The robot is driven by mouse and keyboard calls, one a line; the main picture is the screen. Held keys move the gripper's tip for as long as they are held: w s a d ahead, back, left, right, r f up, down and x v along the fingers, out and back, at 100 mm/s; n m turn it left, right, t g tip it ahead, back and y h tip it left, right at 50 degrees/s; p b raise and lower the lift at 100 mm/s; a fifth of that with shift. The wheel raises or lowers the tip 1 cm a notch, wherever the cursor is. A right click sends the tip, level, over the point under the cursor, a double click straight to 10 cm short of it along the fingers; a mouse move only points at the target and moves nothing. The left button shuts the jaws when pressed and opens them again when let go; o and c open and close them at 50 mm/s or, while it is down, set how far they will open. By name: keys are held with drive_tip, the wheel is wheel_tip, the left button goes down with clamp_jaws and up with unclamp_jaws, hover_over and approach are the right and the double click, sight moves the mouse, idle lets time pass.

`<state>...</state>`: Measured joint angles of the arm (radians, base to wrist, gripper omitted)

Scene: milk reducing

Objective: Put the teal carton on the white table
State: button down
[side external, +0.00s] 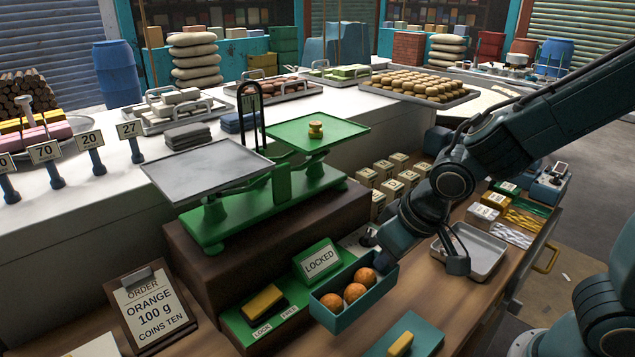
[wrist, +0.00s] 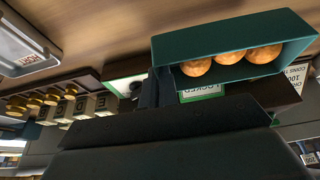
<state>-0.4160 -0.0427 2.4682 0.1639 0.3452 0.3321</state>
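The teal carton (side external: 338,309) is an open box with several oranges in it. It is roughly level at the middle of the wooden counter, in front of the green LOCKED box; I cannot tell whether its bottom touches the counter. In the wrist view the carton (wrist: 210,47) is at the upper right, its oranges visible. My gripper (side external: 371,240) is at the carton's back end, and its fingers (wrist: 156,88) appear shut on that end wall. The fingertips are partly hidden. The white table (side external: 110,205) stretches across the left and back, higher than the counter.
A green balance scale (side external: 285,188) on a dark plinth (side external: 250,262) stands between the carton and the white table. A metal tray (side external: 492,262) lies right of the carton. An order board (side external: 150,310) stands front left.

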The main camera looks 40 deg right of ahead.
sight(384, 275)
drive_tip(key=shift+f, duration=3)
drive_tip(key=c, duration=1.6)
unclamp_jaws()
drive_tip(key=shift+r, duration=0.1)
drive_tip(key=v, duration=1.3)
drive_tip(key=shift+r, duration=0.3)
drive_tip(key=shift+s+d, duration=0.1)
drive_tip(key=s+d+r+t, duration=0.1)
drive_tip(key=s+d+r, duration=0.4)
drive_tip(key=s+d, duration=0.2)
drive_tip(key=shift+d, duration=0.85)
